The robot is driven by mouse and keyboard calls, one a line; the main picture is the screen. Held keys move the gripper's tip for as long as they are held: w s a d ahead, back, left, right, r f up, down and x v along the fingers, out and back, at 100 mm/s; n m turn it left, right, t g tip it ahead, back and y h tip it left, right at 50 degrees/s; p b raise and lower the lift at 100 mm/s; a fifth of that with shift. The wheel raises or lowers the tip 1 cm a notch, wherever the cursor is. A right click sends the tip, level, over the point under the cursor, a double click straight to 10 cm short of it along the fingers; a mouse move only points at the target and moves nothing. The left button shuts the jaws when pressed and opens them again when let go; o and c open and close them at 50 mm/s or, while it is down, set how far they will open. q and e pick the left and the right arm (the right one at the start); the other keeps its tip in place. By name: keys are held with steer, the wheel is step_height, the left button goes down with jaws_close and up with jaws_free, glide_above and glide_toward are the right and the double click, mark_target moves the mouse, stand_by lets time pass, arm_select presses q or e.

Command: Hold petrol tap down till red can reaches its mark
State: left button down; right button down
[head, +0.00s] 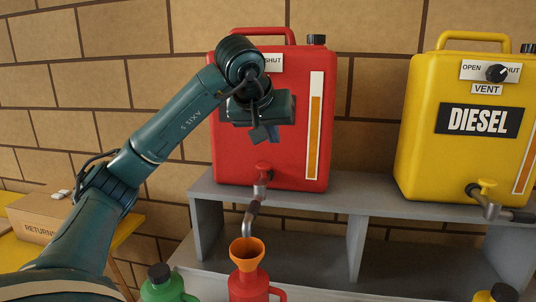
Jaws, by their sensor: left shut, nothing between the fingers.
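A large red container (225,150) stands on the grey shelf. My right gripper is out of view.
A green can (160,285) is left of the red can. A cardboard box (38,212) sits on a yellow table at left.

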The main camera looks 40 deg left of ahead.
arm_select(q)
steer(key=a+r+y, duration=0.1)
steer(key=a, duration=0.1)
steer(key=s+a+r+y, duration=0.1)
steer(key=a+r, duration=0.1)
steer(key=shift+s, duration=0.15)
glide_above(261, 166)
step_height(261, 166, down, 7)
steer(key=shift+f, duration=0.15)
step_height(261, 166, down, 3)
steer(key=shift+r, duration=0.2)
steer(key=shift+f, duration=0.6)
